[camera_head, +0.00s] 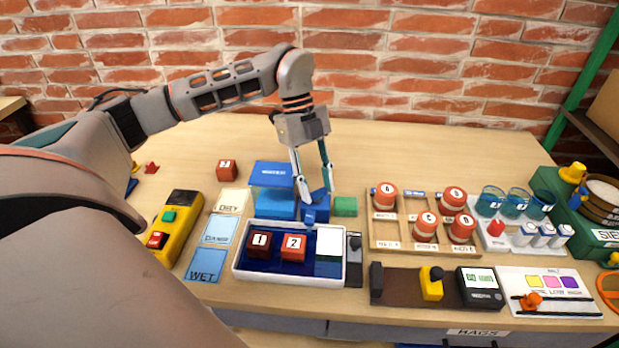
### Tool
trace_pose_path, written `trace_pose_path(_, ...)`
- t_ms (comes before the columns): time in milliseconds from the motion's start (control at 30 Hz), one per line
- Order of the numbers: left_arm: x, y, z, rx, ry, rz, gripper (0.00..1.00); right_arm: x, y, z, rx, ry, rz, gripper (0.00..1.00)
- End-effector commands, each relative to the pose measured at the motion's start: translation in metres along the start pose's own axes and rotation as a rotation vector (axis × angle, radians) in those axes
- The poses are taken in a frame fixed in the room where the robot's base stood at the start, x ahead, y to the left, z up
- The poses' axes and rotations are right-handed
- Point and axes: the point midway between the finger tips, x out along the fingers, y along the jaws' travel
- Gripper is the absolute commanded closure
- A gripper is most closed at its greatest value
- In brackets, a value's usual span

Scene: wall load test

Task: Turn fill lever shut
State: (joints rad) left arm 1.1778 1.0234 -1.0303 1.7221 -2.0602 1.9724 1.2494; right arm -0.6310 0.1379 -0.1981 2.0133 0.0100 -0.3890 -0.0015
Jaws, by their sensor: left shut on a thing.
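A blue tank (272,203) with a darker labelled top stands at the back of the workbench, behind a white-rimmed tray (238,268). A small blue part (317,212), which looks like the fill lever, sits at the tank's right side, above the tray's back edge. My left gripper (317,193) comes down from above with its fingers on either side of this blue part and is shut on it. The fingers hide some of it, and I cannot tell its exact angle. My right gripper is not in view.
Red blocks 1 (259,246) and 2 (293,248) sit in the tray. A green block (345,206) stands close right of my gripper. A wooden rack (378,232) of red-topped pieces is further right. A yellow control box (174,226) lies left. Bare table extends behind.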

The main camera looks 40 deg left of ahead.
Motion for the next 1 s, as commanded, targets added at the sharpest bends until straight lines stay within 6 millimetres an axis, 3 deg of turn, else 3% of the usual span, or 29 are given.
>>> trace_pose_path(100, -0.008, -0.002, -0.004, 0.104, -0.001, 0.04, 0.87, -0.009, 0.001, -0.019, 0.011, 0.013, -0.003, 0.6)
trace_pose_path(333, -0.007, -0.003, -0.004, 0.302, -0.001, 0.123, 0.87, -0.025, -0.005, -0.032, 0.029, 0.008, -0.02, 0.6)
trace_pose_path(600, -0.004, -0.004, -0.003, 0.494, -0.002, 0.203, 0.87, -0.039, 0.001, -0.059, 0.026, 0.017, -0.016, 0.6)
trace_pose_path(1000, -0.001, -0.005, -0.001, 0.638, -0.004, 0.261, 0.87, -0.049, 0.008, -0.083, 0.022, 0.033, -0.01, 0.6)
